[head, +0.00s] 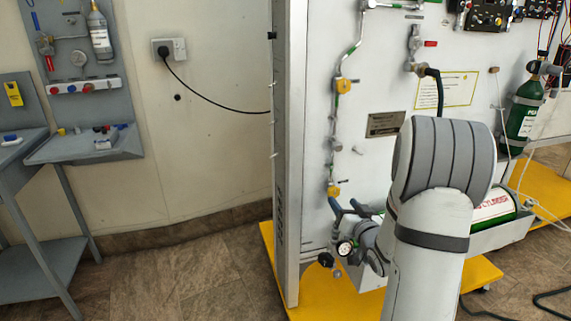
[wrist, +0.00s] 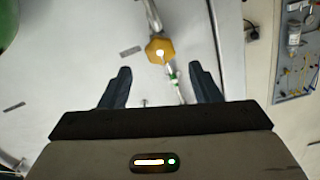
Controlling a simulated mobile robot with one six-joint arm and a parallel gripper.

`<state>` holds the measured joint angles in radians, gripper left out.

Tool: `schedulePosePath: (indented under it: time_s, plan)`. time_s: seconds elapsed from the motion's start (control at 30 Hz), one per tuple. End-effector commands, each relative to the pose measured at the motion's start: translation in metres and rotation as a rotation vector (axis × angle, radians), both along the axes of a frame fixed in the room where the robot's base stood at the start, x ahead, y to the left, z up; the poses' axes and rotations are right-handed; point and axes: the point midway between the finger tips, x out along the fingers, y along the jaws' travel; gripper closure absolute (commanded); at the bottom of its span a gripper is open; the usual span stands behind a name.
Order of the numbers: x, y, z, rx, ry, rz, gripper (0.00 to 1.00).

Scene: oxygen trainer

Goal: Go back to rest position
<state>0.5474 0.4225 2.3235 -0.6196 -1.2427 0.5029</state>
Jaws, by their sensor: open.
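My gripper (head: 346,207) is at the lower part of the trainer's white panel, its blue fingers pointing up and toward the panel. In the wrist view my gripper (wrist: 160,72) is open, with nothing held between its fingers. A yellow hexagonal fitting (wrist: 160,50) on the pipe lies just beyond the fingertips. The lower yellow fitting (head: 333,190) shows close to the fingers in the head view. My arm hides part of the panel behind it.
A pressure gauge (head: 345,248) sits low beside my gripper. A white-and-green cylinder (head: 493,206) lies to the right of my arm. The yellow base (head: 487,272) borders the floor. Open floor (head: 190,275) lies left of the panel's metal post (head: 289,150).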

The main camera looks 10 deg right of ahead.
Motion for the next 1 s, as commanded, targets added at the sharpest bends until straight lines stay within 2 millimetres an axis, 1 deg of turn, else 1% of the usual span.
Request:
schedulePosePath:
  time_s: [0.07, 0.17, 0.27, 0.33, 0.4, 0.47, 0.5, 0.57, 0.67, 0.77, 0.87, 0.9, 0.97, 1.0]
  plan:
    - [0.000, 0.001, 0.006, -0.006, 0.007, -0.003, 0.43]
    - [0.002, 0.007, 0.025, -0.034, 0.052, -0.017, 0.43]
    - [0.000, 0.016, 0.057, -0.082, 0.144, -0.050, 0.43]
    - [-0.004, 0.025, 0.082, -0.120, 0.230, -0.076, 0.43]
    - [-0.013, 0.034, 0.105, -0.154, 0.320, -0.100, 0.43]
    - [-0.023, 0.043, 0.123, -0.178, 0.399, -0.116, 0.43]
    - [-0.030, 0.049, 0.136, -0.193, 0.451, -0.124, 0.43]
    - [-0.044, 0.058, 0.154, -0.211, 0.528, -0.131, 0.43]
    - [-0.072, 0.076, 0.184, -0.232, 0.661, -0.133, 0.43]
    - [-0.105, 0.096, 0.213, -0.246, 0.794, -0.116, 0.43]
    - [-0.143, 0.119, 0.242, -0.252, 0.928, -0.079, 0.43]
    - [-0.159, 0.128, 0.254, -0.254, 0.980, -0.058, 0.43]
    - [-0.184, 0.141, 0.270, -0.256, 1.058, -0.022, 0.43]
    - [-0.200, 0.150, 0.279, -0.257, 1.105, 0.003, 0.43]
